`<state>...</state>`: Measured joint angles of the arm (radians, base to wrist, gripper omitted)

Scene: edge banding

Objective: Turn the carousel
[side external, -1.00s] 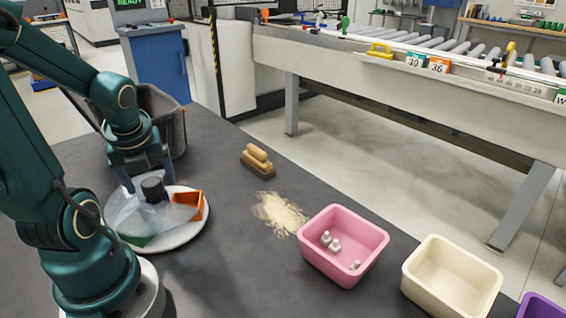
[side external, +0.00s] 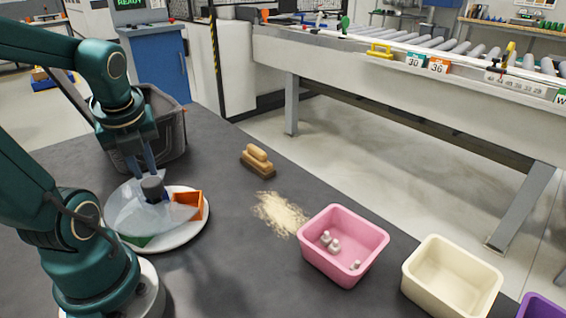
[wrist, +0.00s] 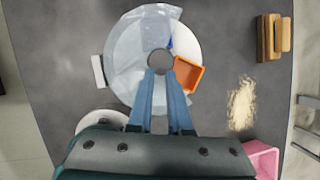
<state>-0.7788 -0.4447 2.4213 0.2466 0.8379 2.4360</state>
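The carousel (side external: 190,236) is a white round disc on the dark table, under a hazy translucent cover (side external: 125,210) with a dark round knob (side external: 152,187) at its centre. An orange bin (side external: 188,204) shows at the uncovered right side, and a green part (side external: 136,240) shows at the front edge. My gripper (side external: 143,172) is just above the knob, pointing down. In the wrist view its blue fingers (wrist: 161,74) are a little apart, with the knob (wrist: 160,61) showing at their tips. It appears open and holds nothing.
A dark bin (side external: 165,125) stands behind the carousel. A wooden brush (side external: 257,160) and a pile of pale dust (side external: 280,213) lie to the right. A pink bin (side external: 343,247) with small metal pieces and an empty cream bin (side external: 452,277) stand farther right.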

